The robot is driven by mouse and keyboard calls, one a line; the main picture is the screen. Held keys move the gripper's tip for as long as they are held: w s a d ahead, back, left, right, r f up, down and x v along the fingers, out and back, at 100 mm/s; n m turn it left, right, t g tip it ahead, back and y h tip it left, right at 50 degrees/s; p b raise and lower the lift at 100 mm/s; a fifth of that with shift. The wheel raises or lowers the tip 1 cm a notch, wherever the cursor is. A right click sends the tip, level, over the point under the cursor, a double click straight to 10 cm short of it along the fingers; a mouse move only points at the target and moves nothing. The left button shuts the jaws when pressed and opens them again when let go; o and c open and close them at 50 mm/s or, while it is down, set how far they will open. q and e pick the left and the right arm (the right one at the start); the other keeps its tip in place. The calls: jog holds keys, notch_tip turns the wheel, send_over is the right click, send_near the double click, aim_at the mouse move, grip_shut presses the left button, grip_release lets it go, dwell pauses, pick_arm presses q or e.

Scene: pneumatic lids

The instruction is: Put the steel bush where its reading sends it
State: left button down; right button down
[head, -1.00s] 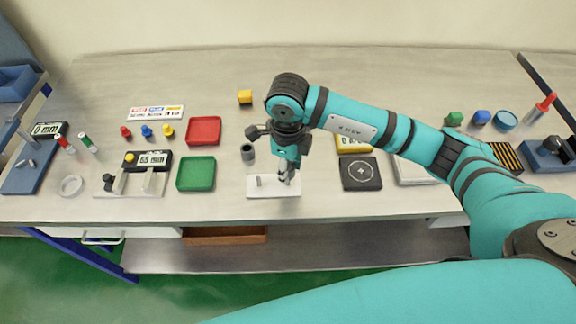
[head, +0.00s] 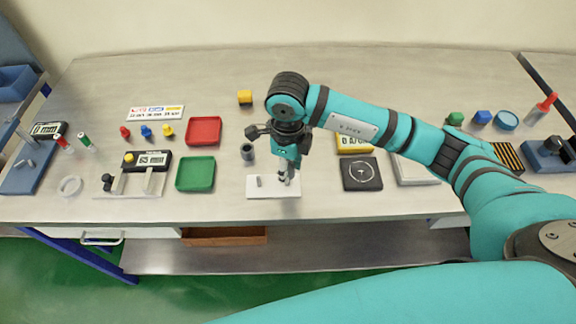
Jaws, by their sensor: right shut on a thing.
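My right gripper (head: 285,181) points down over the white plate (head: 287,190) near the front edge of the bench. It is shut on a small grey piece, which looks like the steel bush (head: 282,184); the fingers hide most of it. I cannot tell whether the bush touches the plate. A short grey peg (head: 259,181) stands on the plate to the left of the fingers. A gauge with a dark display (head: 153,159) stands on a pale base at the left; its digits are hard to read. My left gripper is not in view.
A red tray (head: 204,118) and a green tray (head: 182,186) lie left of the gripper. A dark grey cup (head: 248,152) stands close by. A black square pad (head: 361,185) lies to the right. A label card (head: 155,113) and small coloured knobs are at the left.

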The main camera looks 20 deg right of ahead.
aim_at(288, 185)
dwell(0.9)
jog(key=shift+f+b, duration=2.3)
jog(key=shift+b, duration=0.25)
dwell(0.6)
jog(key=shift+c, duration=2.1)
grip_release()
jog(key=shift+r, duration=0.15)
jog(key=shift+r+p, duration=1.85)
jog(key=shift+r, duration=1.55)
jog(key=shift+f, duration=0.1)
